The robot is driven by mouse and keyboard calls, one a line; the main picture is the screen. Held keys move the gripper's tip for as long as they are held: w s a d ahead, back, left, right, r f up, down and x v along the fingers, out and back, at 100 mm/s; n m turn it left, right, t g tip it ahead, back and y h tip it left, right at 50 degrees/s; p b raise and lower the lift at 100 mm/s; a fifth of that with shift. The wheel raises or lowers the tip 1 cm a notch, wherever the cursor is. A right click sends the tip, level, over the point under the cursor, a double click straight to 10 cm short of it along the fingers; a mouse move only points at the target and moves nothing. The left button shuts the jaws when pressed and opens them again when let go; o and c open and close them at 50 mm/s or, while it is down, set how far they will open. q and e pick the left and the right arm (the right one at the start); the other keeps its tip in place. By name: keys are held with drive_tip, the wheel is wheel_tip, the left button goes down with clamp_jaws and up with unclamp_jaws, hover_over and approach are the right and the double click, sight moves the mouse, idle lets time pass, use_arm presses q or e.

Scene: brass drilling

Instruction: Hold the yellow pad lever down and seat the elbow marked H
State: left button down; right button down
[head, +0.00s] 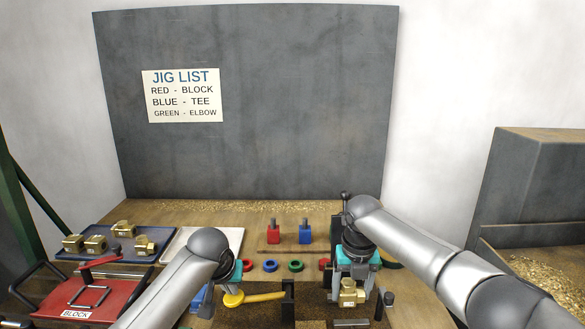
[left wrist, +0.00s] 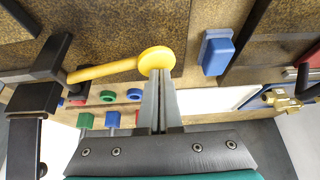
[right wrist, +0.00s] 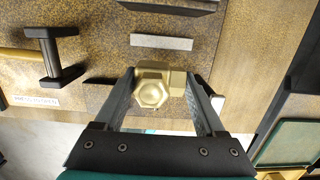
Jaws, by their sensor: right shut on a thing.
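The yellow pad lever (head: 262,297) has a round pad (head: 233,299) at its left end and runs right to a dark post. My left gripper (head: 229,284) is at the pad. In the left wrist view its two fingers (left wrist: 160,76) are together and empty, with the tips at the pad (left wrist: 156,59); I cannot tell how hard they press. My right gripper (head: 350,284) is shut on a brass elbow (head: 352,294), which also shows between the fingers in the right wrist view (right wrist: 152,90). I cannot read a letter on it.
A blue tray (head: 105,255) with several brass parts stands at the left, behind a red jig (head: 75,300) labelled BLOCK. A red block (head: 273,235) and a blue block (head: 306,235) stand behind coloured rings. A dark handle (head: 383,302) stands right of the elbow.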

use_arm(q)
drive_tip(key=shift+s+f, duration=0.1)
drive_tip(key=shift+f, duration=0.1)
use_arm(e)
drive_tip(key=shift+f, duration=1.7)
drive_tip(key=shift+c, duration=1.3)
unclamp_jaws()
drive_tip(key=shift+o, duration=1.3)
drive_tip(key=shift+f, duration=0.15)
